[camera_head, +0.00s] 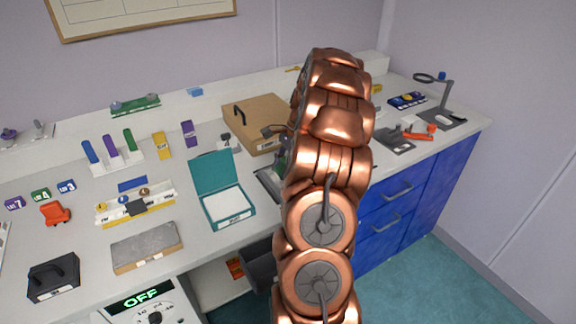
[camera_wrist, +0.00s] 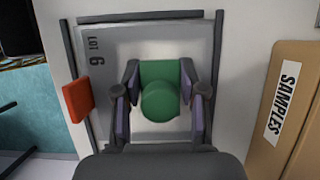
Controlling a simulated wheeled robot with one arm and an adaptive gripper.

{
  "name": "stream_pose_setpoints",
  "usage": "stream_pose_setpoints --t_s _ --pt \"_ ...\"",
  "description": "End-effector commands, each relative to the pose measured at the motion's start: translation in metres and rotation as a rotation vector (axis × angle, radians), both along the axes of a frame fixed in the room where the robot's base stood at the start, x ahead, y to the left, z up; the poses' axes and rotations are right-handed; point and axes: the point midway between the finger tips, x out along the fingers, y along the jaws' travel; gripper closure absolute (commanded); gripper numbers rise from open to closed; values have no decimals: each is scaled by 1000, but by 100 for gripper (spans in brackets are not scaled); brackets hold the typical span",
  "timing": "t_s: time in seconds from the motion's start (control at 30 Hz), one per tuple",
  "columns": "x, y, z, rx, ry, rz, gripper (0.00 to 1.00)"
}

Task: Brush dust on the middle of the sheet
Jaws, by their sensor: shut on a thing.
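My gripper (camera_wrist: 160,70) is shut on a green tool (camera_wrist: 160,97) with a rounded end, holding it between its purple finger pads in the wrist view. The tool is over the middle of a pale grey sheet (camera_wrist: 108,85) marked "LOT 6". Its lower end and any bristles are hidden, so I cannot tell whether it touches the sheet. Dark bars (camera_wrist: 140,17) border the sheet. No dust can be made out. In the head view my copper arm hides most of the gripper and sheet; a dark frame edge (camera_head: 266,184) shows beside it.
An orange-red block (camera_wrist: 78,100) sits at the frame's left side. A brown "SAMPLES" box (camera_wrist: 300,95) stands close on the right; it also shows behind my arm (camera_head: 262,112). An open teal case (camera_head: 236,217) lies left of the frame. Several small items crowd the bench.

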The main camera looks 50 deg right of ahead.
Motion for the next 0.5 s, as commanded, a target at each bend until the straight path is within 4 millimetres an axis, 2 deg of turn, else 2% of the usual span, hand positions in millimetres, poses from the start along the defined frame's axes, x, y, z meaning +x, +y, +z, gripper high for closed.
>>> stream_pose_setpoints --t_s 0.5 --pt "8 24 1 0 0 1 87"
